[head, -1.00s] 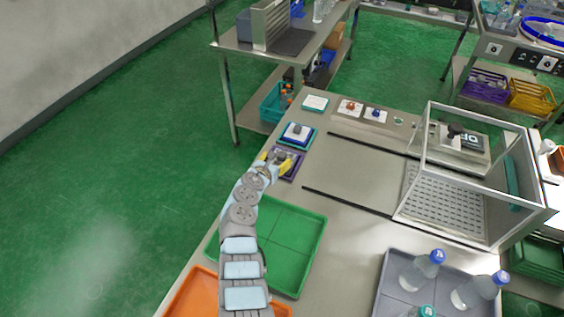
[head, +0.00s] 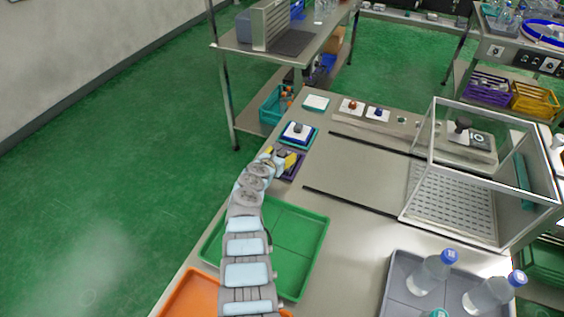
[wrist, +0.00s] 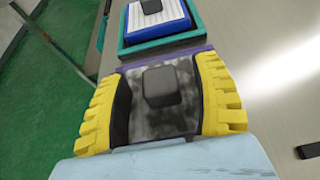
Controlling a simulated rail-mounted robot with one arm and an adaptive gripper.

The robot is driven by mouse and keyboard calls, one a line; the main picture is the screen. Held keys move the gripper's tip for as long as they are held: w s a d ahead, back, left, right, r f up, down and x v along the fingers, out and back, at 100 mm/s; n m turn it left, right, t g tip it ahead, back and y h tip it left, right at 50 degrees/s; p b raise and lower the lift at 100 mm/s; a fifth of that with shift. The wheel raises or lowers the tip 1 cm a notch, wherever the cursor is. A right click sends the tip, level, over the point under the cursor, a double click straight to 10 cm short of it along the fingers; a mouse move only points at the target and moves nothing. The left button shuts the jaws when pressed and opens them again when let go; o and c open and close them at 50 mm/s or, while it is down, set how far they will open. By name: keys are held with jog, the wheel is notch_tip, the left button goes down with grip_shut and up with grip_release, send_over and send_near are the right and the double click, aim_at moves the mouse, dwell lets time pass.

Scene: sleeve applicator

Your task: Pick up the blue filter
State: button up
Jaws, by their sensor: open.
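The blue filter (head: 297,131) has a white pleated top and a dark knob. It sits in a teal tray (head: 313,137) at the far left of the bench; it also shows at the top of the wrist view (wrist: 158,20). My gripper (head: 279,159) is over the neighbouring purple tray (head: 298,170), nearer than the blue filter. Its yellow fingers are open on either side of a mottled dark grey block (wrist: 160,122) with a black knob (wrist: 160,86). I cannot tell whether the fingers touch that block. The blue filter lies beyond the fingertips.
A green tray (head: 312,240) and an orange tray (head: 190,297) lie under and beside my arm. A clear-walled box (head: 470,190) stands right, near a grey tray (head: 392,285) with bottles. Small red-knobbed and blue-knobbed items (head: 352,106) sit behind. A side table (head: 225,45) stands beyond.

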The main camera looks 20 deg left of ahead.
aim_at(282, 154)
grip_shut()
dwell(0.3)
jog(key=shift+r, duration=0.1)
jog(key=shift+r+p, duration=0.45)
jog(key=shift+r, duration=0.05)
notch_tip(282, 154, up, 4)
jog(key=p, duration=0.3)
jog(key=shift+s+d+f, duration=0.15)
jog(key=shift+f, duration=0.1)
jog(key=s+d+r+p, duration=0.3)
jog(key=s+r+p, duration=0.5)
jog(key=s, duration=0.5)
jog(key=shift+d+r+p, duration=0.25)
jog(key=shift+d+p, duration=0.05)
jog(key=shift+p, duration=0.9)
